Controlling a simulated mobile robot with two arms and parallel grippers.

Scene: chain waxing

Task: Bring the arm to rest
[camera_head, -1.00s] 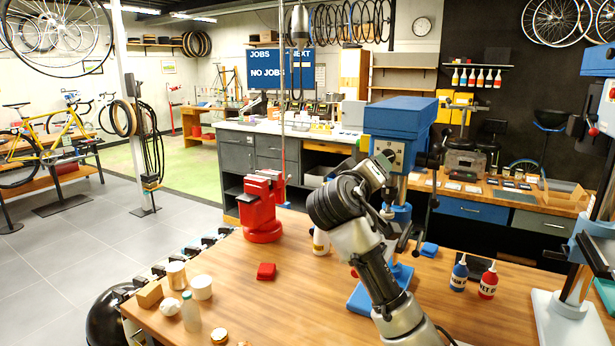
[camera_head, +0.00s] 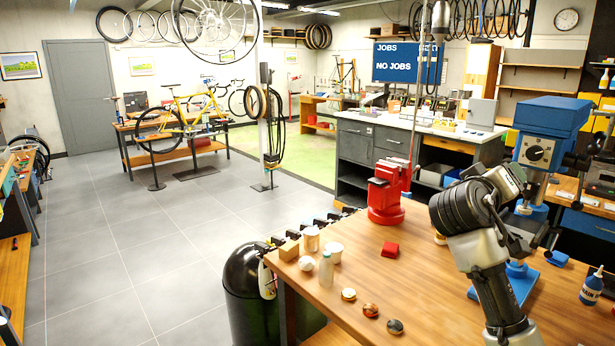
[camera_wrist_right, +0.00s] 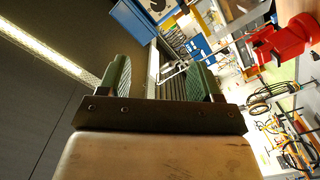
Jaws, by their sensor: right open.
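My right arm stands raised over the wooden bench (camera_head: 370,275) at the right of the head view, bent at its dark upper joint. My right gripper (camera_wrist_right: 160,76) shows in the right wrist view with its two green-padded fingers apart and nothing between them. It points away from the bench top. In the head view the fingers cannot be made out clearly. My left arm and gripper are not in view.
A blue drill press (camera_head: 552,118) is close behind my arm. Small jars and a bottle (camera_head: 326,268) stand at the left edge. Open floor (camera_head: 150,260) lies left.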

